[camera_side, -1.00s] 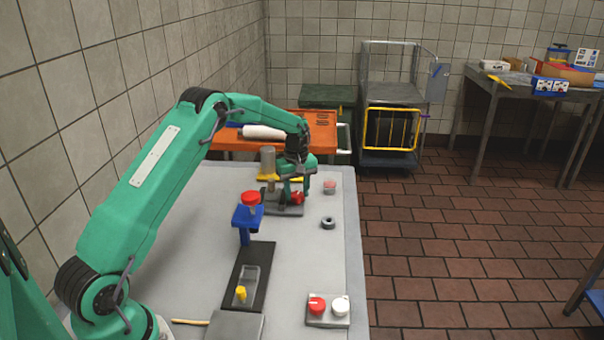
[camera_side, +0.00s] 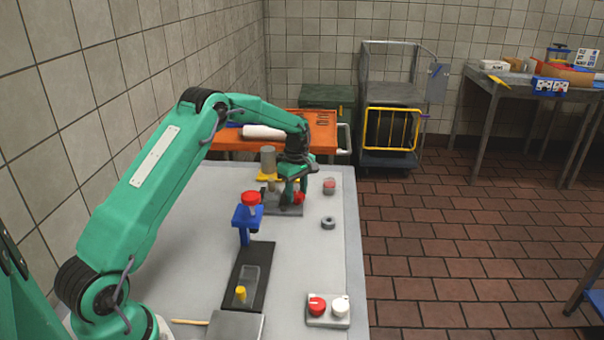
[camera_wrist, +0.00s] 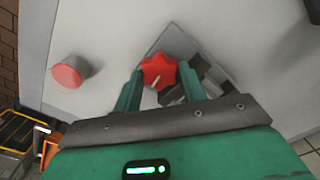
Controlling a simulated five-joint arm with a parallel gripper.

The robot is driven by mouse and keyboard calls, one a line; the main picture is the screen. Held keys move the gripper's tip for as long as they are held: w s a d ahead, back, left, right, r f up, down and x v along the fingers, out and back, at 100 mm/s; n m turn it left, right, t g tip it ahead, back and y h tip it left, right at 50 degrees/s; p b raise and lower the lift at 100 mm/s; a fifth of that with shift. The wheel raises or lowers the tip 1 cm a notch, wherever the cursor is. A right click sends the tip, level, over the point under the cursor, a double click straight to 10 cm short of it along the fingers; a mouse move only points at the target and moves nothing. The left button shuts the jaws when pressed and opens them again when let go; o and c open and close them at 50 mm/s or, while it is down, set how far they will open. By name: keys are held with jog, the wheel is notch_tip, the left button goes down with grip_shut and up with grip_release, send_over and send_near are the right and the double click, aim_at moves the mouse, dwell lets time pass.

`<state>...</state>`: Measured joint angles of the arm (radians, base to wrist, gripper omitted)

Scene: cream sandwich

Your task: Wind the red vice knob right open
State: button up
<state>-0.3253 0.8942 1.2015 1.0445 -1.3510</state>
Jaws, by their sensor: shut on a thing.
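The red vice knob (camera_wrist: 158,70) is star-shaped with a pale pointer line, and sits between the two green fingers of my gripper (camera_wrist: 158,88) in the wrist view. My gripper is shut on it. In the side view my gripper (camera_side: 291,196) reaches down over the grey vice (camera_side: 283,209) at the far part of the table, and the red knob (camera_side: 299,198) shows at its right. In the wrist view, the vice's grey base and dark jaws (camera_wrist: 198,80) lie right of the knob, partly hidden by my gripper.
A red-topped cylinder (camera_wrist: 70,72) stands left of the knob in the wrist view. On the table (camera_side: 310,265) are a dark ring (camera_side: 328,222), a blue stand (camera_side: 245,218) with a red cup, a black tray (camera_side: 262,262) and a two-knob box (camera_side: 328,322). The right side is mostly clear.

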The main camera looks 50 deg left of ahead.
aim_at(298, 195)
jog(key=shift+d, duration=0.25)
jog(key=o, duration=1)
jog(key=shift+a, duration=0.15)
jog(key=shift+a+r, duration=0.1)
jog(key=shift+r, duration=0.45)
jog(key=shift+d+r, duration=0.15)
jog(key=shift+r, duration=1.6)
jog(key=shift+d+r, duration=0.1)
jog(key=shift+r, duration=1.6)
